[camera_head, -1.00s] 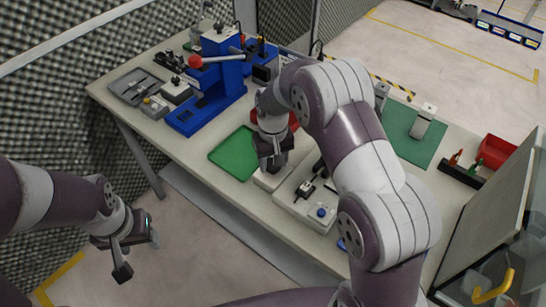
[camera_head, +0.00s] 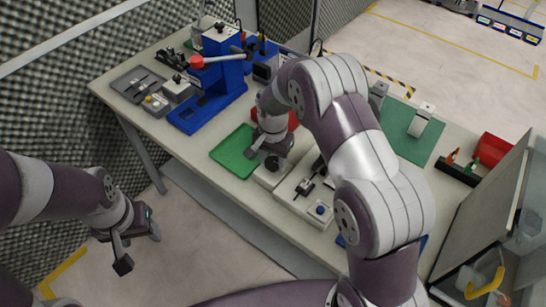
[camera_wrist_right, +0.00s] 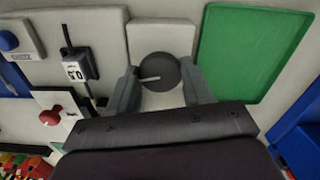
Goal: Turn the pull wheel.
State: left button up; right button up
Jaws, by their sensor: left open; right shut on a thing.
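The pull wheel (camera_wrist_right: 158,72) is a dark grey round knob with a pale line mark, on a light grey block (camera_wrist_right: 187,38). In the right wrist view the fingers of my right gripper (camera_wrist_right: 160,88) stand on both sides of it, shut on it. In the head view the right gripper (camera_head: 266,154) is low over the block (camera_head: 268,178) at the table's front edge, and the wheel (camera_head: 273,163) is partly hidden by it. My left gripper (camera_head: 138,242) is open and empty, out in front of the table, over the floor.
A green tray (camera_head: 232,152) lies just left of the block. A box with a blue button (camera_head: 319,210) and a small lever stands right of it. A blue press (camera_head: 215,75) with a red-knobbed handle stands further left. The floor in front is clear.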

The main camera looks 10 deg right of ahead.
aim_at(273, 161)
jog(key=shift+m, duration=0.4)
jog(key=o, duration=1)
jog(key=shift+o, duration=0.2)
notch_tip(273, 161, up, 13)
jog(key=shift+p, duration=0.45)
jog(key=shift+f, duration=0.15)
